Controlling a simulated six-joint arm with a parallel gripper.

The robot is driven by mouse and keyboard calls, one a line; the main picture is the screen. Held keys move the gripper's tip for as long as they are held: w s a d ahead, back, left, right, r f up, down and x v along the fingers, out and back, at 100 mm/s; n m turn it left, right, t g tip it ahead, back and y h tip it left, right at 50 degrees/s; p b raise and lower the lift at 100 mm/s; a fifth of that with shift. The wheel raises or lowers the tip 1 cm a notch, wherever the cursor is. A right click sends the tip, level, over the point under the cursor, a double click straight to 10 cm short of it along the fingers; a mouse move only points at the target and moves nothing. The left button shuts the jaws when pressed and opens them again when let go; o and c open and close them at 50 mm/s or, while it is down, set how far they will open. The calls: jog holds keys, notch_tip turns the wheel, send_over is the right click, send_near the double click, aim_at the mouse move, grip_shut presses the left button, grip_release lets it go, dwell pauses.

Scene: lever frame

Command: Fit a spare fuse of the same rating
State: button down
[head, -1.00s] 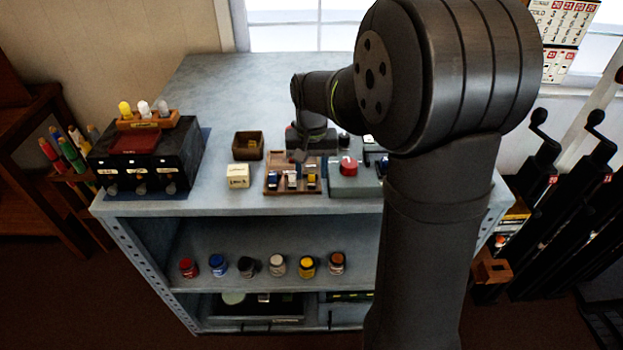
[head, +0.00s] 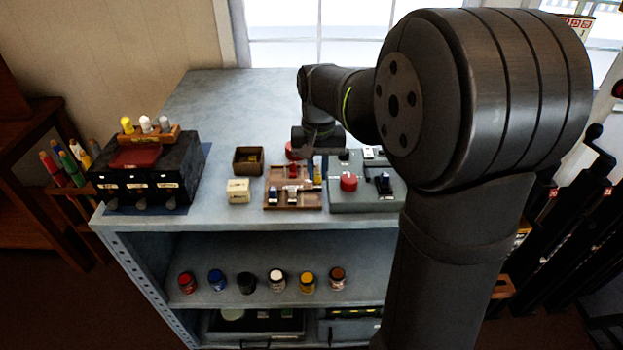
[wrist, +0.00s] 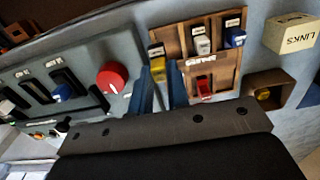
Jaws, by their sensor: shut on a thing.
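My gripper (wrist: 165,92) is shut on a yellow fuse (wrist: 158,68). In the head view the fuse (head: 317,172) hangs at the right side of the wooden spares tray (head: 300,207), seemingly raised above it. The tray also shows in the wrist view (wrist: 222,72) and holds a blue fuse (wrist: 235,38), a white fuse (wrist: 202,44) and a red fuse (wrist: 204,88). The grey fuse panel (head: 350,205) stands right of the tray. In the wrist view it has dark slots, a blue piece (wrist: 63,92) and a red knob (wrist: 112,77). Its labels are too small to read.
A cream box marked LINKS (wrist: 291,33) and a small brown box (head: 248,160) with yellow bits stand left of the tray. A black box (head: 150,185) stands far left. Jars line the lower shelf. The back of the grey top (head: 230,100) is clear.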

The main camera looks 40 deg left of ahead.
jog(key=w+d+r, duration=0.4)
jog(key=d+r, duration=0.2)
jog(key=d, duration=0.3)
jog(key=w+d, duration=0.7)
jog(key=w, duration=0.7)
jog(key=shift+s+f, duration=0.15)
jog(key=shift+f, duration=1.35)
jog(key=shift+s+f, duration=0.1)
jog(key=shift+f, duration=1.4)
jog(key=shift+f, duration=0.7)
jog(key=c, duration=0.8)
grip_release()
jog(key=shift+r, duration=0.15)
jog(key=shift+r, duration=2.85)
